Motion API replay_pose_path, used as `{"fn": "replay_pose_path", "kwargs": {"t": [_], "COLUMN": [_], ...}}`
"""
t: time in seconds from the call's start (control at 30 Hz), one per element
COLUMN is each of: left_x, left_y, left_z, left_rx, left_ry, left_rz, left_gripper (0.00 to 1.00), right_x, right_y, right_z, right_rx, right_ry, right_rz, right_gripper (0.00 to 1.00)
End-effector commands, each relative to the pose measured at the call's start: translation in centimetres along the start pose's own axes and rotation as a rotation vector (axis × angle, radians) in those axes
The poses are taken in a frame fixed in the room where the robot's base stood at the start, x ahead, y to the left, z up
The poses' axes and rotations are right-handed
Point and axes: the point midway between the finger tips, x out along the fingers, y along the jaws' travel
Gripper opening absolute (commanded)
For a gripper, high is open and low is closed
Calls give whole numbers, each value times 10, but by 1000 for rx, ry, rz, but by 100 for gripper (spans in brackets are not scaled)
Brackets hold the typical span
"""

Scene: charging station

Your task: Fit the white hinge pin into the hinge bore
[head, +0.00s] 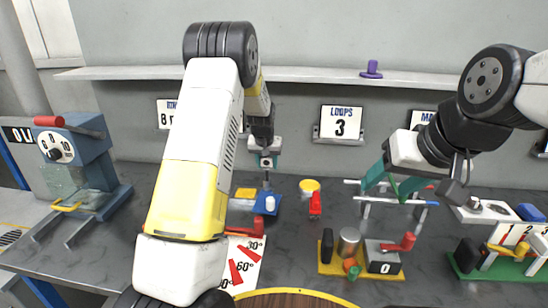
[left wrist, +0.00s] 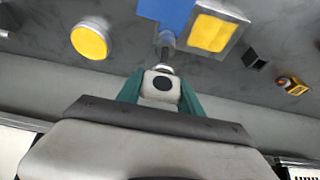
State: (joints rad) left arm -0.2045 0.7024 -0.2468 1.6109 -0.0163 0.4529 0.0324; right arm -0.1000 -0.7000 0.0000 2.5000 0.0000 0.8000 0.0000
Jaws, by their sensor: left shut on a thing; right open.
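My left gripper (head: 267,164) is shut on a pale block with a dark round spot (left wrist: 162,86), held between its teal fingers. A thin grey shaft (left wrist: 165,45) extends from the block toward a blue plate (left wrist: 165,12). In the head view a small white cylinder (head: 270,203) shows below this gripper, at the blue plate (head: 262,209). I cannot tell whether the cylinder is the hinge pin or joined to the held block. The hinge bore cannot be made out. My right gripper (head: 391,186) is open, its teal fingers apart above a metal frame (head: 365,212).
A yellow pad (head: 246,193) lies beside the blue plate, and a yellow round button (head: 309,185) is to its right. A yellow tray (head: 330,266) with several parts stands in front, near an angle card (head: 247,262). A green tray (head: 492,270) is at right.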

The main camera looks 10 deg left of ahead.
Motion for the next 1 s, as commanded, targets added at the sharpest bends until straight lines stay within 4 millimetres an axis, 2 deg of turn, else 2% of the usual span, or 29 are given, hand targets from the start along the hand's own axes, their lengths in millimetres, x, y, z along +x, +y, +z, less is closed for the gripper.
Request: {"fn": "replay_pose_path", "kwargs": {"t": [1.0], "left_x": [38], "left_y": [0], "left_z": [16], "left_rx": [0], "left_ry": [0], "left_rz": [0], "left_gripper": [3], "right_x": [0], "right_y": [0], "right_z": [0], "right_rx": [0], "right_ry": [0], "right_rz": [0], "right_gripper": [58]}}
